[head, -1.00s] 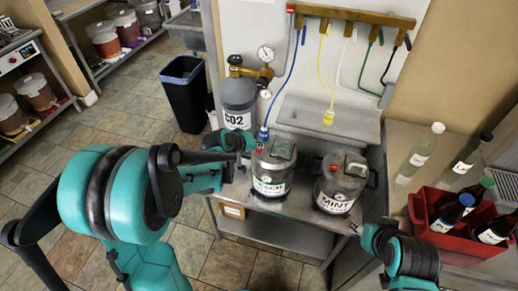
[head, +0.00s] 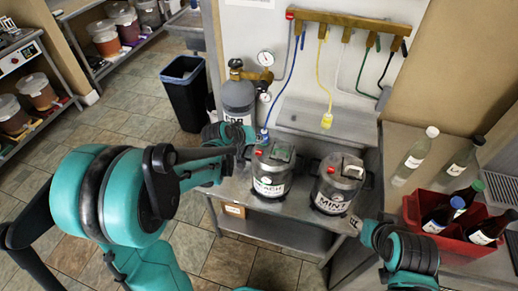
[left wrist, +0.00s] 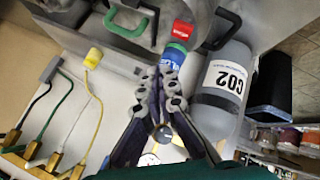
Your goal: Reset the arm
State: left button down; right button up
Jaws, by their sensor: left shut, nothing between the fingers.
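My left gripper (left wrist: 165,78) is shut and empty. In the head view it (head: 246,152) is beside the left keg (head: 272,170), in front of the CO2 cylinder (head: 238,102), and its fingers are hard to make out. In the left wrist view its fingertips are close to a blue connector (left wrist: 174,56) on the keg top, which has a red cap (left wrist: 181,30) beside it; I cannot tell whether they touch. My right arm comes in at the lower right, its end (head: 358,225) near the MINT keg (head: 338,183); its fingers cannot be made out.
A brass manifold (head: 345,17) with coloured hoses hangs on the wall; a yellow connector (head: 327,120) dangles from it. A red crate (head: 470,243) with bottles stands at the right. A black bin (head: 187,95) is on the floor at the back left.

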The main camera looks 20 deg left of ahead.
pick_arm(q)
jog(key=shift+r+p, duration=0.35)
jog(key=shift+r, duration=0.45)
jog(key=shift+f, duration=0.1)
jog(key=s+r+m+y+b, duration=0.1)
jog(key=s+m, duration=0.1)
jog(key=s, duration=1)
jog(key=s+r+m+g+y, duration=0.1)
jog(key=s+r+m+y, duration=0.1)
jog(key=s, duration=1.1)
jog(key=shift+r+m+b, duration=0.15)
jog(key=shift+m+b, duration=0.2)
jog(key=shift+m, duration=0.15)
